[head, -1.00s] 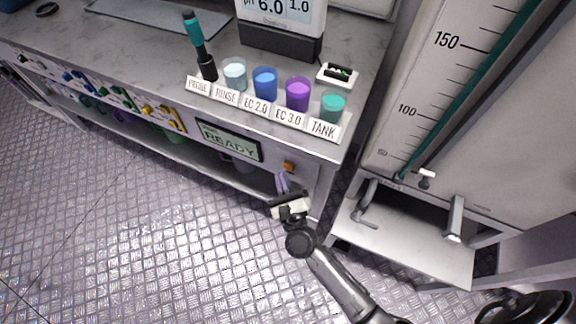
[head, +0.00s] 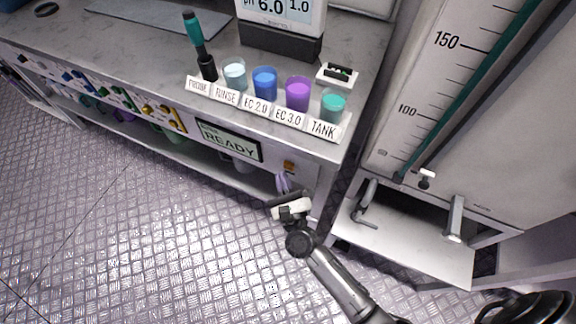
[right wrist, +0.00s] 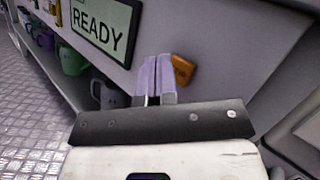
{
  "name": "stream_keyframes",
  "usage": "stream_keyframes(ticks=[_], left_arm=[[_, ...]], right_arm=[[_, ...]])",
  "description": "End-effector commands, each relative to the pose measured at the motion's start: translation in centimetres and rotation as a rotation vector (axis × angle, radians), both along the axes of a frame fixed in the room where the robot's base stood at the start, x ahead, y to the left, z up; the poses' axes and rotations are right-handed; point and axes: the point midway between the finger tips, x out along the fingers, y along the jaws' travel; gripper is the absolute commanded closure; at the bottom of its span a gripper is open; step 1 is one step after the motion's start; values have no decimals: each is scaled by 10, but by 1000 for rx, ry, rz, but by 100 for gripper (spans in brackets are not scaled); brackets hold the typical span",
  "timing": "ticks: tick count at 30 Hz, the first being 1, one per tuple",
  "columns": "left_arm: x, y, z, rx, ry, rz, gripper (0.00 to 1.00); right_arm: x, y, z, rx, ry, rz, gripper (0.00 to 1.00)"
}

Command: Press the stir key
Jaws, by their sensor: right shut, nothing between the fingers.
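An orange key (head: 289,165) sits on the front panel of the bench, to the right of the display reading READY (head: 229,142). In the right wrist view the orange key (right wrist: 184,66) shows just beyond my fingertips and is partly hidden by them. The display (right wrist: 104,27) is up and to the left there. My right gripper (head: 283,178) is shut and empty, its pale purple fingers pointing at the panel just below the key. It also shows in the right wrist view (right wrist: 163,60). I cannot tell whether the fingertips touch the key. My left gripper is out of view.
Labelled cups stand along the bench edge above, among them a purple cup (head: 298,93) and a teal cup (head: 333,105). A row of coloured valves (head: 100,92) is at the left. A tall scaled tank (head: 410,150) stands at the right. The floor (head: 150,240) is clear.

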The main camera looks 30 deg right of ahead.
Motion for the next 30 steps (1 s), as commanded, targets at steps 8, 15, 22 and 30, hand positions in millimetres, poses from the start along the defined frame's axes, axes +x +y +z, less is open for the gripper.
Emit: stream_keyframes(ticks=[8, 15, 22, 30], left_arm=[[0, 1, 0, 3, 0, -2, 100], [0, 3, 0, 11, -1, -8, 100], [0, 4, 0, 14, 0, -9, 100], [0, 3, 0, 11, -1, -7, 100]], right_arm=[[0, 0, 0, 0, 0, 0, 100], [0, 0, 0, 0, 0, 0, 100], [3, -4, 0, -1, -1, -1, 100], [5, -7, 0, 0, 0, 0, 100]])
